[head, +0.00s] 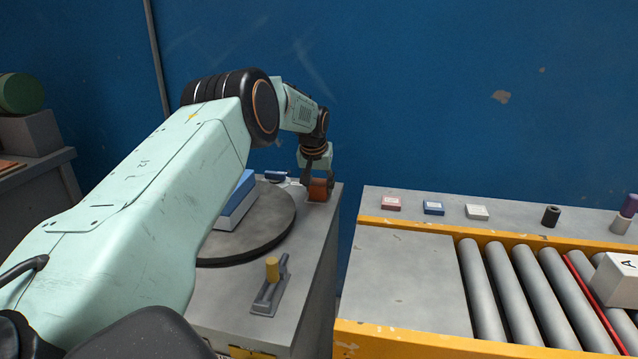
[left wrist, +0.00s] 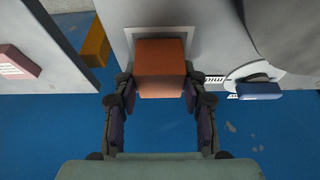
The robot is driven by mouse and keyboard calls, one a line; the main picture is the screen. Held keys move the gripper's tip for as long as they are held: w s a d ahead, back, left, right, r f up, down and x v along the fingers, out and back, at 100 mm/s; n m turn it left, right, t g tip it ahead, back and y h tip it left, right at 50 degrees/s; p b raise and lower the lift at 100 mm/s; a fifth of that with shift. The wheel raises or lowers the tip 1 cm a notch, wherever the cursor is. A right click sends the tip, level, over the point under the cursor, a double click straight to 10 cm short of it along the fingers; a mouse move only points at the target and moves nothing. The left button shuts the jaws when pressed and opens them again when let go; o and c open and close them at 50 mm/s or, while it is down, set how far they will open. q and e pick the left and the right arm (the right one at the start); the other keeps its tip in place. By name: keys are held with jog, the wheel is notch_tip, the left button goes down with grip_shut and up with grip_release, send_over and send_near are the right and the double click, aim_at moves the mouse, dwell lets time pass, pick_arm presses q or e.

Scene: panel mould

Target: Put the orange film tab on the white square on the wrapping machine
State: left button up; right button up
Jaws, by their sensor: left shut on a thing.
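The orange film tab (left wrist: 160,68) is a block held between the fingers of my left gripper (left wrist: 159,88) in the left wrist view. The tab (head: 320,189) also shows in the head view, under my left gripper (head: 318,180), at the far right corner of the grey wrapping machine (head: 308,250). The white square (left wrist: 160,31) shows in the left wrist view as a pale patch behind the tab, which covers much of it. I cannot tell whether the tab touches it. My right gripper is not in view.
A round dark turntable (head: 270,235) with a blue-topped box (head: 235,200) stands left of the tab. A lever with a yellow knob (head: 272,268) is nearer. A roller conveyor (head: 500,290) stands to the right, across a gap, with small boxes along its back.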

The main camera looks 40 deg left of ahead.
pick_arm(q)
jog(key=shift+f, duration=0.15)
jog(key=o, duration=1.4)
jog(key=shift+c, duration=0.2)
